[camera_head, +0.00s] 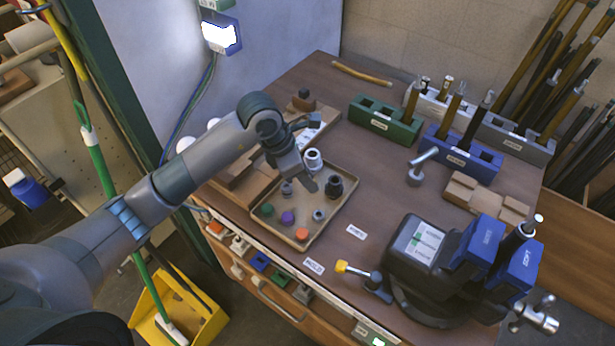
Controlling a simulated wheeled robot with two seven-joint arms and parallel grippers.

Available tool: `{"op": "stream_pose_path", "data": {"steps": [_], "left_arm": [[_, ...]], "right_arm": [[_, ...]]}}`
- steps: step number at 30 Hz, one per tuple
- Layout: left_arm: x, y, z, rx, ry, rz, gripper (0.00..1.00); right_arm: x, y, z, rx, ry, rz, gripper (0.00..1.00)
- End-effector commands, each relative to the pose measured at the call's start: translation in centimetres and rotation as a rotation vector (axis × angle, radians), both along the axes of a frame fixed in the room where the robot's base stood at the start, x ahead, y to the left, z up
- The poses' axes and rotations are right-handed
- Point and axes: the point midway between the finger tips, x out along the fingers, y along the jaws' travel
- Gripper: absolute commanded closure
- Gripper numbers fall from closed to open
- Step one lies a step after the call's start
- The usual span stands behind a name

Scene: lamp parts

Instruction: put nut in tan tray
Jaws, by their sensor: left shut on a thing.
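The tan tray (345,209) lies on the brown bench with several small parts in it. My left gripper (299,186) reaches in from the left and is over the back part of the tray, fingers pointing down. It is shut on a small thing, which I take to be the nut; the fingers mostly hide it. A small grey part (286,188) shows right beside the fingertips; I cannot tell whether it is held or stands in the tray. A small grey ring-like part (318,214) lies in the tray. My right gripper is not in view.
The tray also holds green (267,210), purple (288,217), orange (301,234) and black (334,187) parts. A white ring-shaped part (313,160) is at its back edge. Green (385,122) and blue (462,158) racks stand behind; a dark vise (420,255) stands right.

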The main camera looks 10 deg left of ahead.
Motion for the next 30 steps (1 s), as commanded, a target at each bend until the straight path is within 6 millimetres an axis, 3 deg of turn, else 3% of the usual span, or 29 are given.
{"op": "stream_pose_path", "data": {"steps": [13,14,16,17,30], "left_arm": [[0.02,0.0,-0.59,0.0,-0.001,0.0,1.0],[0.02,0.01,-0.57,0.0,-0.001,0.0,0.77],[0.02,0.01,-0.52,0.0,0.0,0.0,0.61],[0.02,0.01,-0.53,0.0,0.0,0.0,0.58],[0.0,0.0,-0.54,0.0,0.0,0.0,0.58]], "right_arm": [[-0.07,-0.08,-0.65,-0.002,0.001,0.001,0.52],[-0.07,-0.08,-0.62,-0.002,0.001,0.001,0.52],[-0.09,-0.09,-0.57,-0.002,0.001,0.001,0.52],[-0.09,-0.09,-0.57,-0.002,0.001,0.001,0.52],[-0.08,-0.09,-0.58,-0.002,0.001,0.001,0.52]]}}
